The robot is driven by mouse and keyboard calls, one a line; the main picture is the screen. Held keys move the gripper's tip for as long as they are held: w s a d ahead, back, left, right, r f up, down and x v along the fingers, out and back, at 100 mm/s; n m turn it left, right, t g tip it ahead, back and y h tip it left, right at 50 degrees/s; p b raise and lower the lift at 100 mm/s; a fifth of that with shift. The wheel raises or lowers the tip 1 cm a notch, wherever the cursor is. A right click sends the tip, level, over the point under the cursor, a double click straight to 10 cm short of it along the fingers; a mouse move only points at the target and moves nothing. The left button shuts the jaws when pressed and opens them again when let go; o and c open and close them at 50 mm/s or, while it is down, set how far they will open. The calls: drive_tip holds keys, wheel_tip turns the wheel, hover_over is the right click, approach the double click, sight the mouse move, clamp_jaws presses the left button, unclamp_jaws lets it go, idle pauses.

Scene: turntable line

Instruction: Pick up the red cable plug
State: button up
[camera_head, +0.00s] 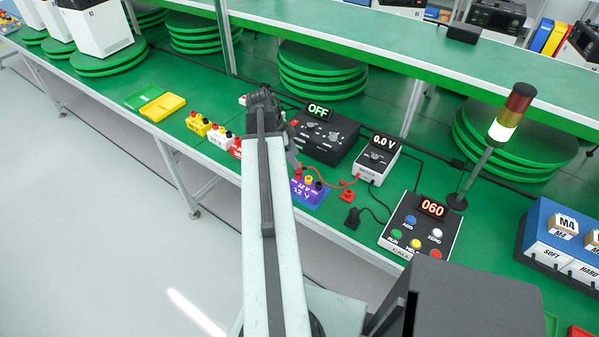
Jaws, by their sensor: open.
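The red cable plug (347,194) lies on the green bench top, at the end of a red lead from the meter. It is to the right of the purple 12 V block (308,191) and just above a black plug (352,217). My arm reaches up the middle of the view and bends down at its far end. My gripper (296,165) is small and partly hidden behind the arm, near the purple block and left of the red plug. It is apart from the plug and holds nothing that I can see.
A meter box (376,159) reading 0.0 V stands behind the plug. A black unit marked OFF (325,135) is to its left. A button panel (421,226) reading 060 and a signal lamp (511,112) stand to the right. Dark leads cross the bench.

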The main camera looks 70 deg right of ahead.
drive_tip(key=b+x, duration=0.4)
drive_tip(key=x, duration=0.1)
drive_tip(key=shift+a+f+b, duration=0.15)
drive_tip(key=shift+f+b, duration=0.05)
drive_tip(key=shift+b, duration=0.2)
drive_tip(key=shift+r, duration=0.15)
drive_tip(key=shift+c, duration=0.3)
clamp_jaws()
drive_tip(key=shift+r+p, duration=0.15)
drive_tip(key=shift+p, duration=0.15)
wheel_tip(320, 180, up, 10)
drive_tip(key=p, duration=1)
